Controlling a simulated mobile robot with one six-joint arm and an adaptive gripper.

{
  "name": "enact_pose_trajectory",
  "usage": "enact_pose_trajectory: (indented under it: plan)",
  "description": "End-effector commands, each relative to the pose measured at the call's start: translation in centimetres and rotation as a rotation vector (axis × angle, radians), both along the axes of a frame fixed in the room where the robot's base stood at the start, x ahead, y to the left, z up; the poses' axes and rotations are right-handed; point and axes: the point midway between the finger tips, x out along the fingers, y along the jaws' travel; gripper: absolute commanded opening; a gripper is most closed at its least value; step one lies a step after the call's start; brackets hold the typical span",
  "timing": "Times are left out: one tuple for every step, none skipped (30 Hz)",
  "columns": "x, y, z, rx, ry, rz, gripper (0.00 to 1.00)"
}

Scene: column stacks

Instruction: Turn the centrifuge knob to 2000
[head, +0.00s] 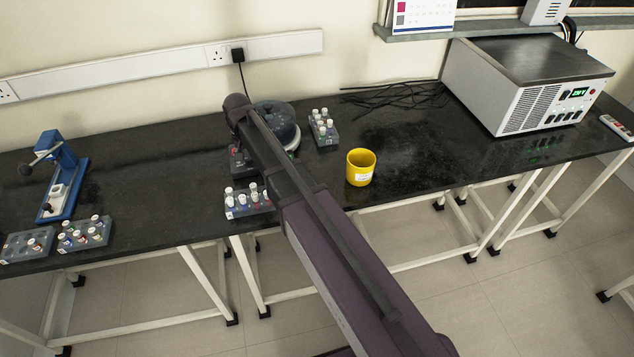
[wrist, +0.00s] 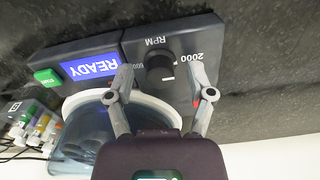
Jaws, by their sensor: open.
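The centrifuge (head: 284,118) is a dark round unit on the bench, partly hidden behind my arm in the head view. In the wrist view its panel appears upside down, with a black RPM knob (wrist: 157,72). A "2000" label (wrist: 182,57) is at the knob's right, and a partly covered label ending in zeros is at its left. A light mark shows on the knob's lower right side. My gripper (wrist: 162,70) is open, with one finger on each side of the knob. I cannot tell whether either finger touches it. The blue display (wrist: 91,66) reads READY.
A green button (wrist: 47,76) is beside the display. Vial racks stand near the centrifuge (head: 323,128) and at the bench's front edge (head: 250,204). A yellow cup (head: 360,167) stands to the right. A blue device (head: 64,178) is at the left, a power supply (head: 525,85) at the right.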

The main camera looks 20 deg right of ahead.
Motion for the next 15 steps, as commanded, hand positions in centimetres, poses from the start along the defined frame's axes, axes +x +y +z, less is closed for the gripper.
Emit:
enact_pose_trajectory:
  plan:
    - [0.00,0.01,0.00,0.000,0.000,-0.032,0.69]
    - [0.00,0.01,0.00,0.000,0.000,-0.052,0.69]
    - [0.00,0.02,0.00,0.000,0.000,-0.078,0.69]
    - [0.00,0.02,0.00,0.000,0.000,-0.099,0.69]
    - [0.00,0.02,0.00,0.000,0.000,-0.119,0.69]
    - [0.00,0.02,0.00,0.000,0.000,-0.146,0.69]
    - [0.00,0.02,0.00,0.000,0.000,-0.167,0.69]
    - [0.00,0.02,0.00,0.000,0.000,-0.187,0.69]
    - [0.01,0.03,0.00,0.000,0.000,-0.214,0.69]
    - [0.01,0.03,0.00,0.000,0.000,-0.234,0.69]
    - [0.01,0.03,0.00,0.000,0.000,-0.255,0.69]
    - [0.01,0.03,0.00,0.000,0.000,-0.282,0.69]
    - [0.02,0.04,0.00,0.000,0.000,-0.301,0.69]
    - [0.01,0.04,0.00,0.000,0.000,-0.322,0.69]
    - [0.01,0.04,0.00,0.000,0.000,-0.349,0.69]
